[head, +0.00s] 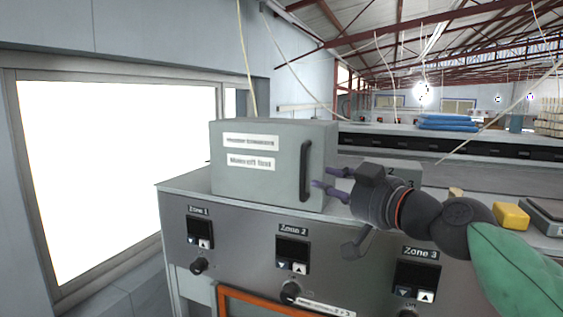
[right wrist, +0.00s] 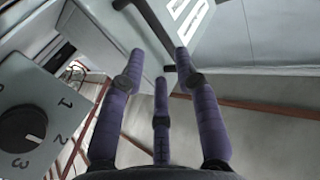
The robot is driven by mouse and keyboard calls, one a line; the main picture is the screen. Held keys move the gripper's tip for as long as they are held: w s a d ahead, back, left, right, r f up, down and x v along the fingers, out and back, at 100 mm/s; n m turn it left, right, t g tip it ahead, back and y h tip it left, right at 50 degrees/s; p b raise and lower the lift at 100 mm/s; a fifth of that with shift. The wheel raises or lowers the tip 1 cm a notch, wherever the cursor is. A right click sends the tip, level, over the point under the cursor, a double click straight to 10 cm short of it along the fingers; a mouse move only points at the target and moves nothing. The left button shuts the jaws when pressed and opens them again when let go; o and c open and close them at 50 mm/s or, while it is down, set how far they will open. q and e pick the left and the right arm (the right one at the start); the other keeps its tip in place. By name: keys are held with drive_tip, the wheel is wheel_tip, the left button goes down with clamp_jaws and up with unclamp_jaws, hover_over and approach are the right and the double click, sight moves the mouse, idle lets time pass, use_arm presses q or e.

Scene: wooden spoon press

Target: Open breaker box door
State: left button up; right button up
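The breaker box (head: 258,165) is a grey box on top of the control console, and its door looks closed. Its black vertical handle (head: 305,171) is at the right edge of the front face. My right gripper (head: 325,184) is just right of the handle, with its purple fingers pointing at it. In the right wrist view, the fingers of my right gripper (right wrist: 160,62) are spread and empty. The dark handle (right wrist: 152,28) lies just beyond the fingertips, and I cannot tell whether they touch it. The labelled box front (right wrist: 245,45) is behind it. My left gripper is not in view.
The console (head: 240,233) has Zone 1, 2 and 3 displays and knobs below the box. A smaller grey box (head: 402,172) with a dial (right wrist: 22,129) stands right of the breaker box, near my right gripper. A yellow block (head: 511,216) lies farther right. A bright window (head: 110,170) is at left.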

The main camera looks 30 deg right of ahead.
sight(309, 170)
drive_tip(key=w, duration=0.2)
drive_tip(key=w+p, duration=0.1)
drive_tip(key=w, duration=0.1)
drive_tip(key=w+r+p, duration=0.1)
drive_tip(key=w, duration=0.1)
drive_tip(key=shift+w+a, duration=0.1)
drive_tip(key=shift+a, duration=0.2)
drive_tip(key=shift+w+p, duration=0.4)
drive_tip(key=shift+w+a+f, duration=0.1)
drive_tip(key=shift+w+a, duration=0.05)
drive_tip(key=shift+w, duration=0.6)
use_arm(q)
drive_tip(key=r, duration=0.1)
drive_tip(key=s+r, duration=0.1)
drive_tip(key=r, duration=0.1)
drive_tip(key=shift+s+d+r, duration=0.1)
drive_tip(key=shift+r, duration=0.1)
use_arm(e)
drive_tip(key=shift+s, duration=0.15)
clamp_jaws()
